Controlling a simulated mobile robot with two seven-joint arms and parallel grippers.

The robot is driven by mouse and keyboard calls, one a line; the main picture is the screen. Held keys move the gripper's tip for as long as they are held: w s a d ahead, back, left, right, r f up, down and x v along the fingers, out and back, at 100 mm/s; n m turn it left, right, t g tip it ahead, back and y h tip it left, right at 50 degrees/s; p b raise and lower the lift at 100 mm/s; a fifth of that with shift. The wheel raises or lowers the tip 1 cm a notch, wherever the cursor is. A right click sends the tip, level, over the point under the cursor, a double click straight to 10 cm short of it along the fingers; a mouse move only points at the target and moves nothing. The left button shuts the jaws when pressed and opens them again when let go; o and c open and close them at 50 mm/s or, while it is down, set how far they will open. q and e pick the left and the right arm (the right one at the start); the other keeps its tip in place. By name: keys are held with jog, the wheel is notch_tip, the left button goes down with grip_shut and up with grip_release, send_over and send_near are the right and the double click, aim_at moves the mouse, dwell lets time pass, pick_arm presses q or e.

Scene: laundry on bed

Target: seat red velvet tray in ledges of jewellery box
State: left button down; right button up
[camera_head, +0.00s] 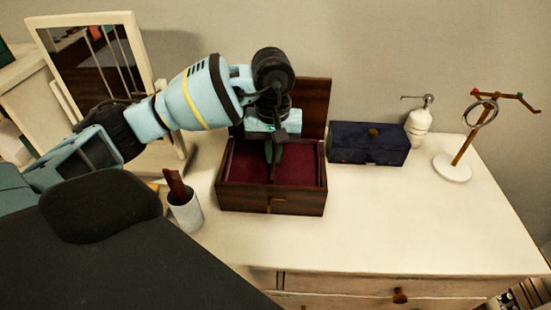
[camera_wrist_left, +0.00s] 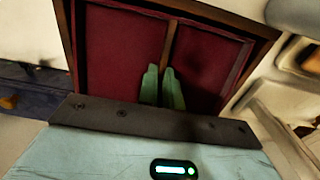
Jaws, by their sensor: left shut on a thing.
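The jewellery box (camera_head: 245,199) is dark wood with a brass-coloured front clasp. Its lid (camera_head: 314,100) stands open at the back. The red velvet tray (camera_head: 303,167) lies within the box walls; a thin wooden divider splits it in two. In the left wrist view the tray (camera_wrist_left: 122,48) fills the middle, with the box rim (camera_wrist_left: 225,15) around its far side. My left gripper (camera_head: 272,152) points down over the tray, and its green fingertips (camera_wrist_left: 162,85) are shut on the tray's divider. I cannot tell whether the tray's underside touches the ledges. My right gripper is out of view.
A white cup (camera_head: 185,212) holding a brown item is at front left. A mirror (camera_head: 100,60) stands behind. The dresser's right front is clear.

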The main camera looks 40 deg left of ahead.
aim_at(273, 156)
pick_arm(q)
notch_tip(273, 156, down, 2)
jog(key=shift+s, duration=0.25)
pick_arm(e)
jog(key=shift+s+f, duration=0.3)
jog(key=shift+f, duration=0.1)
pick_arm(q)
jog(key=c, duration=1.6)
grip_release()
jog(key=shift+f, duration=0.15)
jog(key=shift+o, duration=0.2)
jog(key=shift+d, duration=0.1)
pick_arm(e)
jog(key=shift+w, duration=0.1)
pick_arm(q)
jog(key=shift+r, duration=0.4)
notch_tip(273, 156, up, 12)
jog(key=shift+w+p, duration=0.25)
jog(key=shift+p, duration=0.05)
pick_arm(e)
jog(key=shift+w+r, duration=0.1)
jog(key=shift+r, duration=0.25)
